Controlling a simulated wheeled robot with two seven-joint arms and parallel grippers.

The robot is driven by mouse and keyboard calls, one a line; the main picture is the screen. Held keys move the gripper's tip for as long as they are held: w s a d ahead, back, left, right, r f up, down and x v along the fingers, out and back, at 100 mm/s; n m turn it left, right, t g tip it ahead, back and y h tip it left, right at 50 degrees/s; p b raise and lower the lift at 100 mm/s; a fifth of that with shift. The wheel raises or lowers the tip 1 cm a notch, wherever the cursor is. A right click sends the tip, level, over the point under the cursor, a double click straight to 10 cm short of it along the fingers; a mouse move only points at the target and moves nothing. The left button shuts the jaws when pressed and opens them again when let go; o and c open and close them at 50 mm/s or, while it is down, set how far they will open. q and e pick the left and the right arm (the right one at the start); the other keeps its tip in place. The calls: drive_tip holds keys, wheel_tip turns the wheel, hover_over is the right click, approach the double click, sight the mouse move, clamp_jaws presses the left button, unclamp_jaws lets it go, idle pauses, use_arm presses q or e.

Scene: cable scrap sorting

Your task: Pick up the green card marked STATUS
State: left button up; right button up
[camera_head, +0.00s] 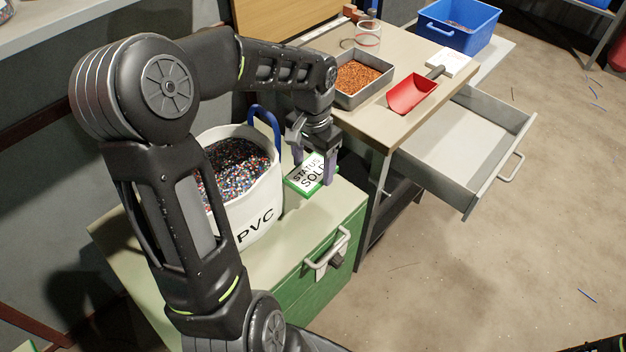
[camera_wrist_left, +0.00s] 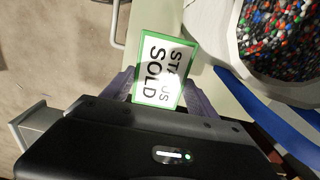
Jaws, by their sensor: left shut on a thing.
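The green-edged card (camera_head: 309,175) reads STATUS SOLD on a white face. It is at the top of the green cabinet, beside the PVC bag; I cannot tell whether it touches the cabinet top. My left gripper (camera_head: 313,172) is over the card from above, with its fingers shut on the card's sides. My right gripper is not in view; only a dark part of my body shows at the bottom right corner.
The white PVC bag (camera_head: 262,211) of coloured granules, with a blue handle, stands close left of the card. The green cabinet (camera_head: 318,283) has a handle in front. A workbench (camera_head: 384,122) holds a granule tray (camera_head: 376,94) and red scoop (camera_head: 411,95). A drawer (camera_head: 455,145) is open.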

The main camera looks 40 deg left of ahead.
sight(314, 170)
use_arm(q)
wheel_tip(314, 170, up, 7)
drive_tip(key=shift+f+p, duration=0.1)
drive_tip(key=shift+p, duration=0.25)
idle(0.4)
